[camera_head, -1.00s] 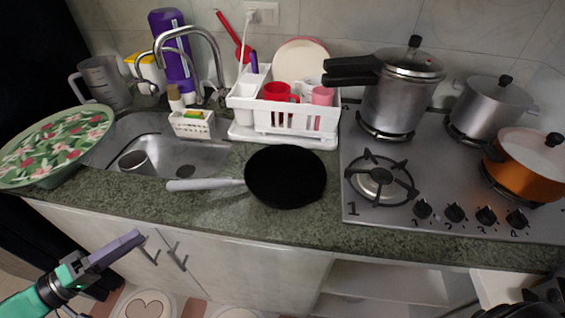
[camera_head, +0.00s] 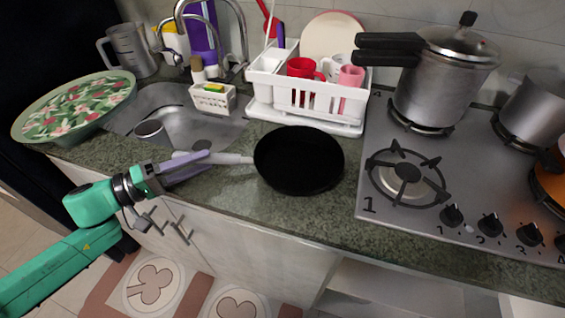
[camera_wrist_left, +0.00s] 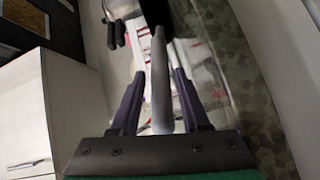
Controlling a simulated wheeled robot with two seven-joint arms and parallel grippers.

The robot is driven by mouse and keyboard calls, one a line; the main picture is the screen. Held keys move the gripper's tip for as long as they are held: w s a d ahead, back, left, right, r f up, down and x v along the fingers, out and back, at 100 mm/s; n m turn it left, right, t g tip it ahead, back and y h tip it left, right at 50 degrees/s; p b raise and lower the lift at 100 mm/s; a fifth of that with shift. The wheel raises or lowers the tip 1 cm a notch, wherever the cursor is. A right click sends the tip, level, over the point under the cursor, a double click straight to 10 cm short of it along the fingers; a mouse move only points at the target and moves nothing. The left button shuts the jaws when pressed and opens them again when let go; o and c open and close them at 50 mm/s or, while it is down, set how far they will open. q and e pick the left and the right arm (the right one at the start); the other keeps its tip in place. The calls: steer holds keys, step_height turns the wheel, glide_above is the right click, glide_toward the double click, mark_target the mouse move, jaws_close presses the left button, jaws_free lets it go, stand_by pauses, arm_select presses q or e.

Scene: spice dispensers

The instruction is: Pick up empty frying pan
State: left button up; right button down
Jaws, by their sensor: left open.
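The empty black frying pan (camera_head: 299,161) lies on the green stone counter, between the sink and the stove. Its light grey handle (camera_head: 236,159) points left toward the sink. My left gripper (camera_head: 209,163) is at the handle's free end, over the counter's front edge. In the left wrist view the handle (camera_wrist_left: 158,85) runs between the two open fingers of my left gripper (camera_wrist_left: 155,95), with gaps on both sides. The pan's dark body (camera_wrist_left: 158,12) shows only in part at the top there. My right gripper is not in view.
The stove (camera_head: 375,212) with a pressure cooker (camera_head: 440,85) stands right of the pan. A white dish rack (camera_head: 310,100) with cups is behind it. The sink (camera_head: 180,105) and a floral green tray (camera_head: 80,100) are to the left.

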arm_select(q)
steer(key=x, duration=0.3)
steer(key=shift+w+d, duration=0.15)
jaws_close()
stand_by(1.2)
